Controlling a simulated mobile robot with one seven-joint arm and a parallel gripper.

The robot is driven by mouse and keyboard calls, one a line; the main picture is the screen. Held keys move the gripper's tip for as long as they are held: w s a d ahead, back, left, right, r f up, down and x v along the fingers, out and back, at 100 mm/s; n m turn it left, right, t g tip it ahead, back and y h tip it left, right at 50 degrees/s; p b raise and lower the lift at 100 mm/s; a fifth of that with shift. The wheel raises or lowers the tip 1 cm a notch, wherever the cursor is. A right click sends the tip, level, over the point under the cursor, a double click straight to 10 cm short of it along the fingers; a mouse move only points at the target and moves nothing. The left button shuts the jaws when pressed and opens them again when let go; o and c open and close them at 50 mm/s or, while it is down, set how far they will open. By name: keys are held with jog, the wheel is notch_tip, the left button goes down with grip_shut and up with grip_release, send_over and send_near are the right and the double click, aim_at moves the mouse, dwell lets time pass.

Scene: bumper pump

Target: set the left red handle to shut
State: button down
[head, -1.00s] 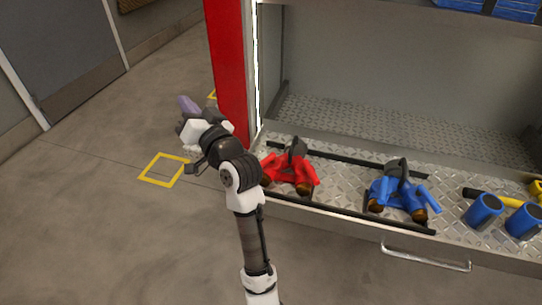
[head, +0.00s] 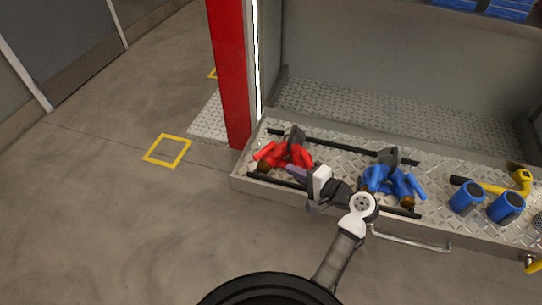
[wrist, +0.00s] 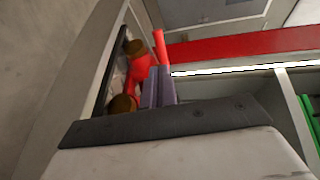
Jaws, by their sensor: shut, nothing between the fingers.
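The red pump unit (head: 284,151) sits at the left end of the metal tray, with a dark top and brown-gold ends. Its left red handle (head: 264,151) angles out to the left; another red handle (head: 302,155) is on its right side. My gripper (head: 294,171) is shut and empty at the unit's front right, its purple fingers pointing left toward it. In the wrist view the closed fingers (wrist: 159,87) overlap the red unit (wrist: 137,75), and a red handle (wrist: 160,46) stands beyond their tips. I cannot tell whether they touch. The fingers partly hide the unit.
A blue unit (head: 391,178) stands to the right, close behind my wrist. Blue cylinders (head: 466,198) and a yellow tool (head: 500,187) lie farther right. A red post (head: 230,75) rises behind the tray's left end. Floor to the left is clear.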

aim_at(263, 155)
jog(key=p+x, duration=0.2)
jog(key=x, duration=0.7)
jog(key=shift+a, duration=0.1)
